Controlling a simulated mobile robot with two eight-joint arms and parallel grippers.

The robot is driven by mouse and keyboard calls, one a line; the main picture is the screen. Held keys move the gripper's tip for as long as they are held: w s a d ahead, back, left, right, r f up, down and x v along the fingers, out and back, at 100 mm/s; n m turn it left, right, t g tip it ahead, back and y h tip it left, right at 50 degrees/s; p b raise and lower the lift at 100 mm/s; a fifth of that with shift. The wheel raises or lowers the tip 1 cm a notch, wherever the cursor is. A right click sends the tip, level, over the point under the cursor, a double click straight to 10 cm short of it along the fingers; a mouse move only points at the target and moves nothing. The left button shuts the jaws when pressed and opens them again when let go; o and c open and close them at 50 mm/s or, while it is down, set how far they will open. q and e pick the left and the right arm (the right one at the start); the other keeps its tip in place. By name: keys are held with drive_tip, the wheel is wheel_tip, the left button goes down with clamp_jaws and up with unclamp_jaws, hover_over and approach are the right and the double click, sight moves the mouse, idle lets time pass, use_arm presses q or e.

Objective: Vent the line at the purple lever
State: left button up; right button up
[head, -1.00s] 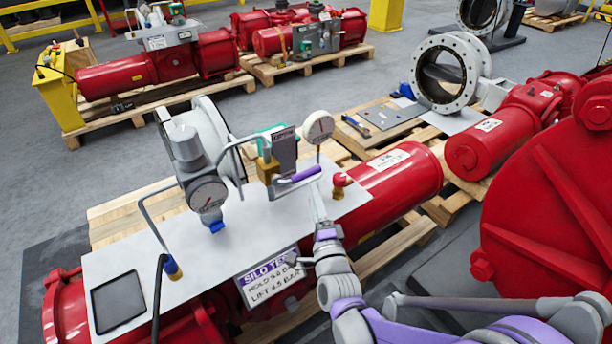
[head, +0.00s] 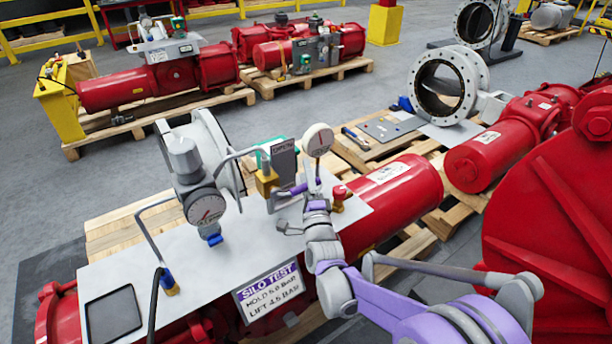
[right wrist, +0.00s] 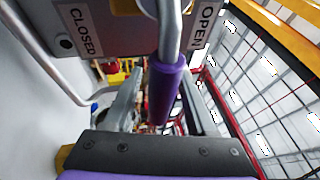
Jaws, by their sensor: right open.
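The purple lever (head: 298,188) sits on the valve block above the metal plate in the head view. Part of it is hidden by my right gripper (head: 311,178). In the right wrist view the lever's purple sleeve (right wrist: 166,92) hangs on a grey rod between the two open fingers. I cannot tell whether either finger touches it. Behind the rod is a grey plate (right wrist: 140,28) marked CLOSED on the left and OPEN on the right. My left gripper is out of view.
A white round gauge (head: 318,140) stands close above my right gripper. A red knob (head: 338,196) is just right of it. A larger gauge (head: 206,206) and bent pipes stand to the left. A SILO TEST placard (head: 269,290) hangs at the plate's front edge.

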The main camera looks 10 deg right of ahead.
clamp_jaws()
idle(1.4)
